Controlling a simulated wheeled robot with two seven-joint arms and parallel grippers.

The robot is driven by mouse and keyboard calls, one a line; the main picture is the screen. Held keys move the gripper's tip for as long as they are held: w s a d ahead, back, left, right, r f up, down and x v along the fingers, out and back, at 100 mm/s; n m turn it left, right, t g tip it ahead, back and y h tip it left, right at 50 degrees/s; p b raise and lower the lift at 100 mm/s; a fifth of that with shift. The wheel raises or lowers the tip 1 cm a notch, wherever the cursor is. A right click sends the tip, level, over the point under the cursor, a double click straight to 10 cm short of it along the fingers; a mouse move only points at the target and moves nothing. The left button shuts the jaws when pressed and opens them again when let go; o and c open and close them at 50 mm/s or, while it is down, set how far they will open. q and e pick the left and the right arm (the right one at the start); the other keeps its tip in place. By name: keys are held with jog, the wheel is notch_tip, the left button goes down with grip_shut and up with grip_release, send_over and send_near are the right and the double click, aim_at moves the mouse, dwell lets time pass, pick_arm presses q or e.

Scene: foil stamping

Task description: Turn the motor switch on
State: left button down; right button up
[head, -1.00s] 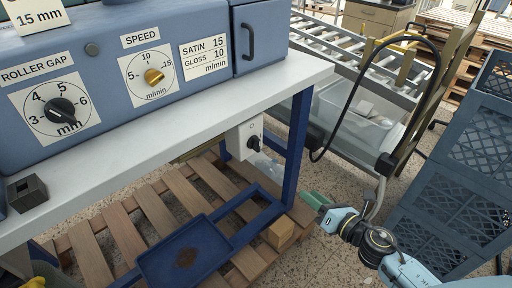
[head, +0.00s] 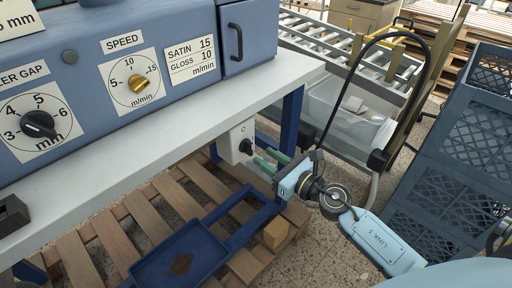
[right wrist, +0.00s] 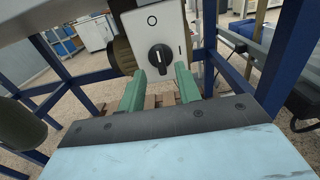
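The motor switch is a black rotary knob (head: 246,146) on a white box (head: 234,138) under the front edge of the table. In the right wrist view the knob (right wrist: 160,57) has its pale pointer line roughly upright, toward the O mark above it. My right gripper (head: 270,161) is open, its two green fingers pointing at the box from the right. In the right wrist view its fingertips (right wrist: 158,82) stand apart, to the left and right below the knob, with nothing seen between them. Whether they touch the box cannot be told. My left gripper is not in view.
The white tabletop (head: 180,125) overhangs the switch box, and a blue table leg (head: 291,118) stands beside it. Below are a wooden pallet (head: 110,222) and a blue tray (head: 180,262). A roller conveyor (head: 330,50) and blue crates (head: 450,150) stand to the right.

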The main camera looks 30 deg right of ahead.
aim_at(252, 149)
jog(key=shift+x, duration=2.3)
jog(key=shift+s, duration=0.1)
grip_shut()
